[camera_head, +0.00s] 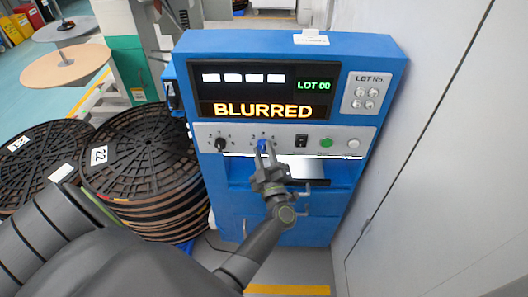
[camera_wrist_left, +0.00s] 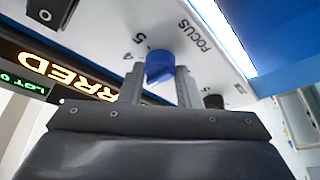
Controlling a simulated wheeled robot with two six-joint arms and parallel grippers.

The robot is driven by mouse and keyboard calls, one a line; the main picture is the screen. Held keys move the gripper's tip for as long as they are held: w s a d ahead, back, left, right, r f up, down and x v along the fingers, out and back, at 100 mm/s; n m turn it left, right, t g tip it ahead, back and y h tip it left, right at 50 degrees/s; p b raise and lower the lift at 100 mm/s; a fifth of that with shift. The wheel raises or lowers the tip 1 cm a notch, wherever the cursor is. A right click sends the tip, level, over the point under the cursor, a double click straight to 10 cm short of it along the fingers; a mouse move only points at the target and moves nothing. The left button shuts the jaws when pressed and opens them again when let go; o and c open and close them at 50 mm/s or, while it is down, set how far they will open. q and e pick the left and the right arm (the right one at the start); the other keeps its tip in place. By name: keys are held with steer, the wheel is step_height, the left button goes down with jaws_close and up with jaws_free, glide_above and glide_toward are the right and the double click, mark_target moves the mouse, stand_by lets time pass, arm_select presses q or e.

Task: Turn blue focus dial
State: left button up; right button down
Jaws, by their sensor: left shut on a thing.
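The blue focus dial (camera_head: 263,143) sits on the white control panel (camera_head: 330,136) of the blue machine. It also shows in the left wrist view (camera_wrist_left: 159,63), next to the word FOCUS and printed numbers. My left gripper (camera_head: 265,153) is shut on the blue dial, one finger on each side of it, as the left wrist view (camera_wrist_left: 159,78) shows. The display (camera_head: 262,111) above reads BLURRED in orange. My right gripper is not in view.
A black dial (camera_head: 221,144) is left of the blue one. A black switch (camera_head: 301,141), a green button (camera_head: 326,142) and a white button (camera_head: 352,143) are to the right. Black reels (camera_head: 140,150) are stacked at left. A grey wall (camera_head: 430,150) stands close on the right.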

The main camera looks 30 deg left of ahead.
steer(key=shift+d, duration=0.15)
arm_select(q)
steer(key=o, duration=1)
steer(key=shift+f, duration=0.1)
